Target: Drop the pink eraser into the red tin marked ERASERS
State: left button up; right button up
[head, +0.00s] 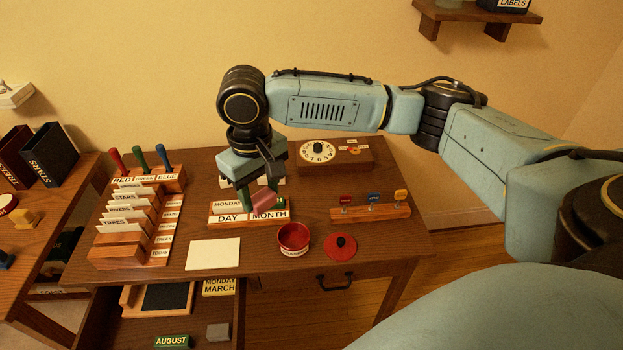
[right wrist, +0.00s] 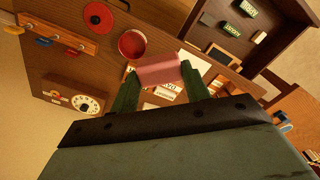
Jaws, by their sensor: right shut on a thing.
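The pink eraser (head: 264,204) is held between the green fingers of my right gripper (head: 260,196), above the desk in front of the MONDAY/DAY/MONTH block. In the right wrist view the eraser (right wrist: 158,71) spans the gap between both fingertips. The red tin (head: 294,237) stands open on the desk, to the right of and nearer than the eraser; its label is too small to read surely. The tin also shows in the right wrist view (right wrist: 132,43), apart from the eraser. Its inside looks empty. My left gripper is out of view.
A red lid with a black knob (head: 340,246) lies right of the tin. The DAY/MONTH block (head: 233,218) is below the gripper. A white card (head: 213,254), a card rack (head: 130,232), a stand with coloured tags (head: 370,212) and a dial box (head: 335,153) surround it. An open drawer is below.

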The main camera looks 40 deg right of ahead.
jog(key=w+d+f+n+p, duration=0.4)
jog(key=d+f+n+p, duration=0.2)
jog(key=f+n, duration=0.7)
jog(key=shift+d+n+p, duration=0.35)
jog(key=shift+d+n, duration=0.95)
jog(key=shift+n, duration=1.8)
jog(key=b, duration=0.6)
send_over(294, 244)
jog(key=shift+f, duration=4.95)
